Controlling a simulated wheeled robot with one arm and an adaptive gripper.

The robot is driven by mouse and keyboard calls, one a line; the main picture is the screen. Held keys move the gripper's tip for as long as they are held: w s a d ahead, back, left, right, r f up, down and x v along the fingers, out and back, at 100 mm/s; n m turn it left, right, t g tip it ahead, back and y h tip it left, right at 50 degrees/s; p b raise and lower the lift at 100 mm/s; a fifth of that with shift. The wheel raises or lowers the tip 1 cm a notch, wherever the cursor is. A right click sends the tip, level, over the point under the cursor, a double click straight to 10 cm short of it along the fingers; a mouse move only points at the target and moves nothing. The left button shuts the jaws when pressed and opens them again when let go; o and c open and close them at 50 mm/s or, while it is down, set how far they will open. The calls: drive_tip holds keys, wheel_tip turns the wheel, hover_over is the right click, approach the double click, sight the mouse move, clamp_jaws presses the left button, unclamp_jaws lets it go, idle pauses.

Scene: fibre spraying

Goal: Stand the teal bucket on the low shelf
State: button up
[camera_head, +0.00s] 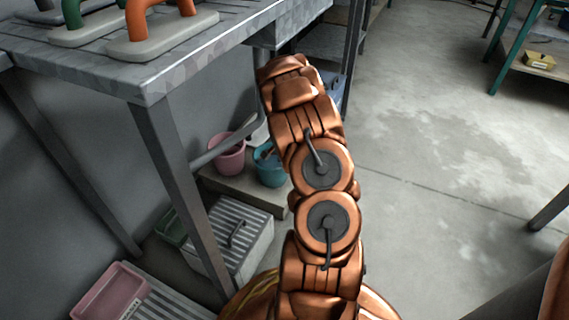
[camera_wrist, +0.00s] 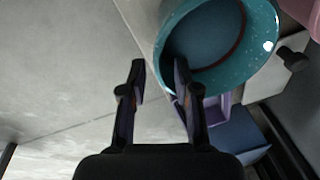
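The teal bucket (camera_head: 270,168) shows partly behind my arm in the head view, at the right end of a low wooden board (camera_head: 225,182) under the metal table. In the wrist view the teal bucket (camera_wrist: 215,45) is at upper right, seen from above into its open mouth, with speckled walls. My gripper (camera_wrist: 158,78) is open. Its right finger overlaps the bucket's near rim and its left finger is over bare floor. I cannot tell whether either finger touches the bucket. The gripper is hidden in the head view.
A pink bucket (camera_head: 226,155) stands left of the teal one. A ribbed grey case (camera_head: 235,235) and a pink bin (camera_head: 110,292) are nearer. Table legs (camera_head: 180,190) frame the left side. A green rack (camera_head: 508,60) stands far right. The floor (camera_head: 430,150) between is clear.

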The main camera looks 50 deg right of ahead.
wheel_tip(320, 180, up, 6)
drive_tip(key=p, duration=0.1)
drive_tip(key=shift+s+a, duration=0.3)
drive_tip(key=shift+s, duration=0.05)
drive_tip(key=shift+s, duration=0.1)
